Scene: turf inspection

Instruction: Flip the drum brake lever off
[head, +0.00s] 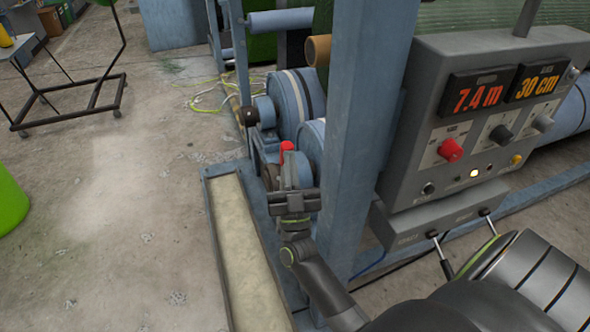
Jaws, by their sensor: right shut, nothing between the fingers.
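A red-tipped handle (287,147), which looks like the drum brake lever, stands upright beside the blue drums on the low blue frame. My right gripper (292,170) is shut and empty, pointing away from me. Its fingers overlap the lower part of the handle in the head view, so the handle's shaft and base are mostly hidden. I cannot tell whether the fingers touch it. My left gripper is not in view.
A blue post (358,130) stands just right of my right gripper. A long tray (238,250) lies left; open floor lies beyond.

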